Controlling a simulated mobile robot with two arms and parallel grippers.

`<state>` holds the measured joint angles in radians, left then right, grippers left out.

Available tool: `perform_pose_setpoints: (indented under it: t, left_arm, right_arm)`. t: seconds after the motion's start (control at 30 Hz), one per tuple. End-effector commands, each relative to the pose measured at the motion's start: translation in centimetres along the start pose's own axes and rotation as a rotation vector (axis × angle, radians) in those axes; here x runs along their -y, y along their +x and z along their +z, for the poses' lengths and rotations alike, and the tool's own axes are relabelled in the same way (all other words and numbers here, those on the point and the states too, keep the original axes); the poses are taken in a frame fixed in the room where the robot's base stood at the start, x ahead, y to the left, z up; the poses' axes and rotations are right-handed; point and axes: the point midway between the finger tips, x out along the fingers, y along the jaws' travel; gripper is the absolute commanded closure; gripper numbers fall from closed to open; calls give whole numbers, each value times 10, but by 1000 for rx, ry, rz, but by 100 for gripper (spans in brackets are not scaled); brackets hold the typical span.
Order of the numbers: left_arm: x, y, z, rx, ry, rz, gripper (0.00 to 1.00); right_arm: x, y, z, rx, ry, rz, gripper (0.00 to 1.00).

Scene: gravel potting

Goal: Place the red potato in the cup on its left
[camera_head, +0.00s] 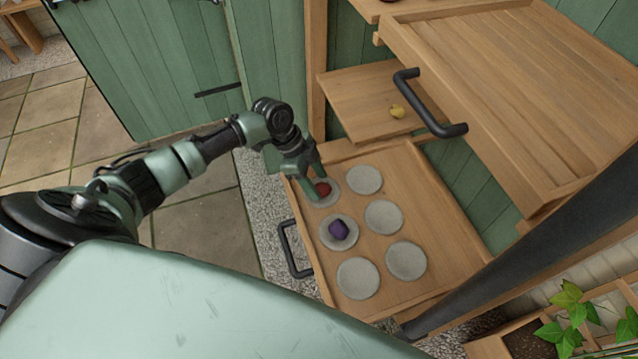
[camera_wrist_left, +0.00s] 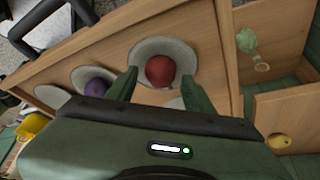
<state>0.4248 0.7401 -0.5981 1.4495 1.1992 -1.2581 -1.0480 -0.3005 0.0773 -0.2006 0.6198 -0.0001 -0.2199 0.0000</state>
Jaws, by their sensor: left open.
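The red potato (camera_head: 323,189) sits in a round grey cup (camera_head: 331,202) at the upper left of a wooden drawer. In the left wrist view the red potato (camera_wrist_left: 160,71) lies inside its pale cup (camera_wrist_left: 190,50). My left gripper (camera_head: 316,184) is over that cup. In the wrist view its two green fingers (camera_wrist_left: 159,88) are spread, with the potato ahead of and between their tips. I cannot tell whether they touch it. A purple potato (camera_head: 339,229) sits in the cup (camera_head: 328,240) below it in the head view. My right gripper is not in view.
The other grey cups (camera_head: 382,217) in the drawer (camera_head: 437,213) look empty. A black drawer handle (camera_head: 288,250) sticks out at the left. A small yellow object (camera_head: 397,111) lies on a wooden shelf (camera_head: 352,95) behind. A wooden counter (camera_head: 480,80) overhangs at the right.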

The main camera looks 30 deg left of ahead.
Motion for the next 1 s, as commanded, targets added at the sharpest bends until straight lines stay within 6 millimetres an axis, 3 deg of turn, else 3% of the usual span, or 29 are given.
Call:
perform_pose_setpoints:
  t: [0.2,0.43,0.63,1.0]
  left_arm:
    - [0,-50,0,2,2,-3,48]
    - [0,-89,0,0,0,-2,48]
    - [0,-102,-1,-1,1,-1,48]
    - [0,-102,-1,-1,0,0,48]
  right_arm:
    - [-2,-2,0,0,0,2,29]
    - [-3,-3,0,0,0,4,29]
    - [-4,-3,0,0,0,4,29]
    - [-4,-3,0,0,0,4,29]
